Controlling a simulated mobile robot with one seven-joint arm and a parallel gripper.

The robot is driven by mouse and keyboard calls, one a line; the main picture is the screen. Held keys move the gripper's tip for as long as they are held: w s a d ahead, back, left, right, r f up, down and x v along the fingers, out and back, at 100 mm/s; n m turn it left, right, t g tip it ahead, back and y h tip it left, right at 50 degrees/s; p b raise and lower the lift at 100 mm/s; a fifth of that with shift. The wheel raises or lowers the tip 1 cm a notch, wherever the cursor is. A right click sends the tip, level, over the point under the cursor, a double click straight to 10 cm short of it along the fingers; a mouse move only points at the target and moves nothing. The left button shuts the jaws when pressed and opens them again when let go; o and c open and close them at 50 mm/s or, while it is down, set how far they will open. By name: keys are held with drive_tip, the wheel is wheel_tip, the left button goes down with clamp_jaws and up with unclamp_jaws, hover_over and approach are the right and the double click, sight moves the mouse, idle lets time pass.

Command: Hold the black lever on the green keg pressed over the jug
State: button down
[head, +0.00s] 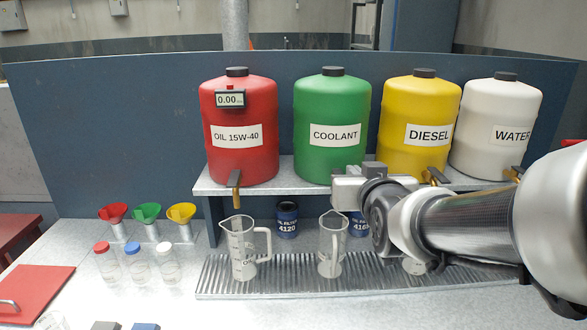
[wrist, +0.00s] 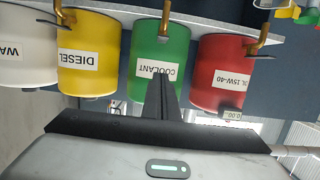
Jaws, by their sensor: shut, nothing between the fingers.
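The green keg (head: 333,130), labelled COOLANT, stands on the raised shelf; it also shows upside down in the wrist view (wrist: 150,85). In the wrist view its black lever (wrist: 163,39) sits by the brass tap (wrist: 166,15). My arm hides this tap and lever in the head view. A clear jug (head: 331,250) stands on the ribbed tray below the green keg. My gripper (wrist: 162,78) is shut and empty, its fingers in front of the green keg and pointing toward the tap.
Red (head: 239,110), yellow (head: 421,105) and white (head: 495,110) kegs share the shelf (head: 290,175). Another jug (head: 242,250) stands on the ribbed tray (head: 290,280) below the red keg. Blue filters (head: 287,222) sit under the shelf. Funnels and capped bottles stand at left.

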drive_tip(key=shift+w, duration=0.1)
drive_tip(key=w+f+p, duration=0.1)
drive_tip(key=w+f, duration=0.5)
drive_tip(key=w, duration=0.3)
drive_tip(key=shift+w+f, duration=0.2)
drive_tip(key=shift+w, duration=0.05)
drive_tip(key=shift+f, duration=0.1)
wheel_tip(320, 180, down, 3)
drive_tip(key=t+b, duration=0.3)
drive_tip(key=b, duration=1.3)
drive_tip(key=shift+s+t+b, duration=0.15)
drive_tip(key=shift+t+b, duration=0.15)
drive_tip(key=shift+b, duration=0.05)
idle(4.5)
